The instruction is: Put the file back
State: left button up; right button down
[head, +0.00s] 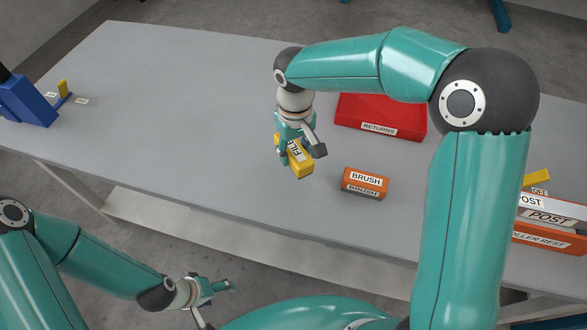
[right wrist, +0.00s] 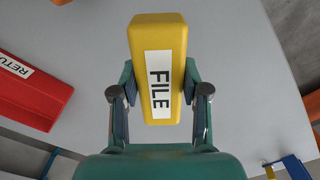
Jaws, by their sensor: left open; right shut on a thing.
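The file is a yellow block (head: 301,165) with a white label reading FILE. My right gripper (head: 300,148) is shut on it, over the middle of the table (head: 200,130). In the right wrist view the file (right wrist: 158,45) sits between the two fingers of the right gripper (right wrist: 158,95), its label facing the camera. I cannot tell how high it is above the table. My left gripper (head: 215,292) is open and empty, low in the head view, in front of the table's near edge.
An orange block labelled BRUSH (head: 365,178) lies right of the file. A red tray labelled RETURNS (head: 400,110) is behind it. Blocks labelled POST (head: 550,218) and ROLLER REST (head: 540,238) are at the right. A blue thing (head: 28,100) stands far left. The table's left half is mostly clear.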

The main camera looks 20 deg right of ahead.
aim_at(295, 149)
notch_tip(295, 149, down, 8)
jog(key=shift+w+r, duration=0.1)
jog(key=shift+r, duration=0.05)
dwell(0.3)
jog(key=shift+f, duration=0.2)
jog(key=c, duration=0.6)
grip_release()
jog(key=shift+r, duration=0.1)
jog(key=shift+r, duration=0.2)
notch_tip(295, 149, up, 12)
jog(key=shift+f, duration=0.1)
